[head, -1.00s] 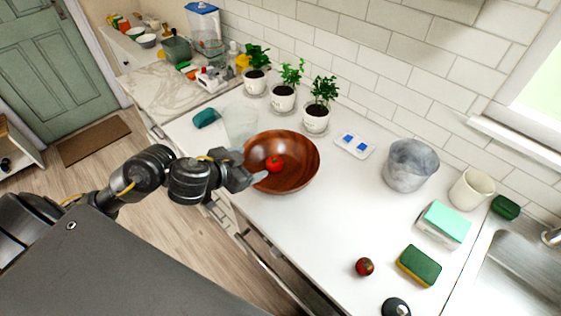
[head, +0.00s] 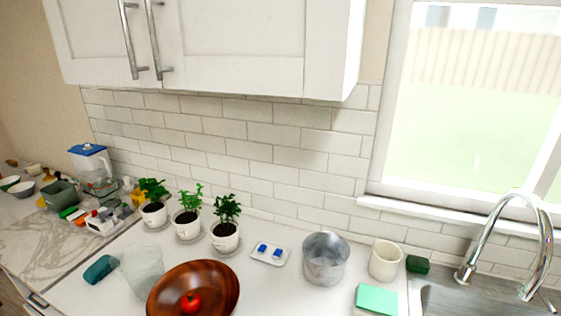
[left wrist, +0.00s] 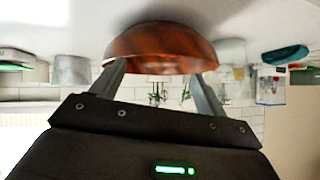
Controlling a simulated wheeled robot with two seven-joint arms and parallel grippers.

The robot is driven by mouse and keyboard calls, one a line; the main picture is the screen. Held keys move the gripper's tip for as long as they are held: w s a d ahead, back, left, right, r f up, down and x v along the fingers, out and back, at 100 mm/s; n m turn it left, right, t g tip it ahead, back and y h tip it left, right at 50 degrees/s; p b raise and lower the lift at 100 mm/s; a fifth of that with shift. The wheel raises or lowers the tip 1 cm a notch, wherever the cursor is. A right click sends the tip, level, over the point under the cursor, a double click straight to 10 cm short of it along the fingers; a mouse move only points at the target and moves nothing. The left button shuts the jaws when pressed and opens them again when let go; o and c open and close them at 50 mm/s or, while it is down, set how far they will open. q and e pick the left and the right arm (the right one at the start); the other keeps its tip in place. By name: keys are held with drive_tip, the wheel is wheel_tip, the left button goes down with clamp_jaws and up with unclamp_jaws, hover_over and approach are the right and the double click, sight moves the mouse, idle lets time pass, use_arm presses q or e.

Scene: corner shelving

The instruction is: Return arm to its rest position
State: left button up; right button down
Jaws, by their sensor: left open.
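My left gripper (left wrist: 159,72) shows only in the left wrist view, with its two fingers apart and nothing between them. The brown wooden bowl (left wrist: 162,44) appears beyond the fingertips in that inverted view; I cannot tell the exact gap. In the head view the bowl (head: 212,289) stands on the white counter at the bottom edge, partly cut off, with a red tomato (head: 190,303) inside. Neither arm shows in the head view, and my right gripper is in no view.
Potted plants (head: 188,222), a clear glass container (head: 142,270) and a teal item (head: 100,269) stand around the bowl. A grey pot (head: 326,260), a cream cup (head: 385,260) and the sink faucet (head: 540,250) are at right. White cabinets (head: 230,40) hang above.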

use_arm(q)
drive_tip(key=s+d+f+n+g+y, duration=0.15)
drive_tip(key=s+f+g, duration=0.55)
drive_tip(key=s+f, duration=0.8)
drive_tip(key=s+f+g+b, duration=0.1)
drive_tip(key=s+f+b, duration=0.1)
drive_tip(key=f, duration=1.2)
drive_tip(key=s+f+b, duration=0.2)
drive_tip(key=f, duration=1.3)
drive_tip(key=s+a+f+g+b, duration=0.1)
drive_tip(key=s+a+f+b, duration=0.1)
drive_tip(key=s+f, duration=1.3)
drive_tip(key=shift+s+f+g, duration=0.3)
drive_tip(key=shift+f, duration=0.25)
